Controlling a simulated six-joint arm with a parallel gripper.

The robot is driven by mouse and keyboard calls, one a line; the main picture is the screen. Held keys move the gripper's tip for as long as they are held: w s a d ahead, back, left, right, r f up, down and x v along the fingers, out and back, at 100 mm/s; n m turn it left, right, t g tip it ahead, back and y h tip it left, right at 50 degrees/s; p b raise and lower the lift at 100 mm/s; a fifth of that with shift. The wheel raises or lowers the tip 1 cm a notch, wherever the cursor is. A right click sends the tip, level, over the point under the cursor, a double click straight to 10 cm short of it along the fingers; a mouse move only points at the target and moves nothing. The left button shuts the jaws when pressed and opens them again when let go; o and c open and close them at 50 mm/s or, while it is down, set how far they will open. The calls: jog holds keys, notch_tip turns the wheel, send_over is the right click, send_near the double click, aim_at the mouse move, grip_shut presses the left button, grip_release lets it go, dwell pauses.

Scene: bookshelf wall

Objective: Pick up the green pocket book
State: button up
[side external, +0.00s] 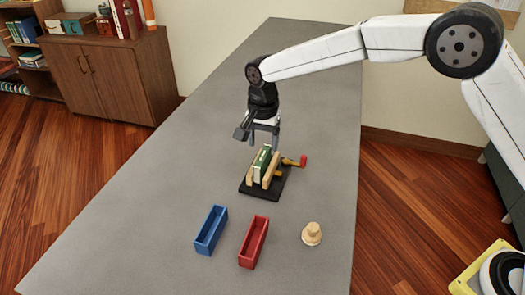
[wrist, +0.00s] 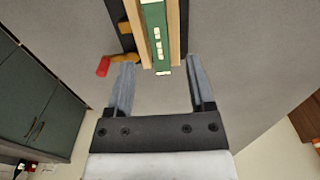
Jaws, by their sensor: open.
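The green pocket book (side external: 261,163) stands upright between the wooden jaws of a small press (side external: 281,181) on a dark base. In the wrist view the green book (wrist: 155,35) shows at the top, spine towards the camera, with a light wooden jaw (wrist: 134,30) along each side. My gripper (side external: 264,141) is above and just behind the press. In the wrist view my gripper (wrist: 158,82) is open and empty, with its fingertips short of the book's near end. A red-ended handle (side external: 302,161) sticks out of the press on the right.
A blue tray (side external: 211,231), a red tray (side external: 253,243) and a light wooden knob-shaped piece (side external: 312,235) stand on the grey table (side external: 150,210) in front of the press. The table left of the press is clear. A wooden cabinet (side external: 105,80) stands beyond the table.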

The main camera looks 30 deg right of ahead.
aim_at(263, 155)
jog(key=shift+s+f, duration=0.1)
jog(key=shift+f, duration=1.85)
jog(key=shift+c, duration=0.2)
grip_shut()
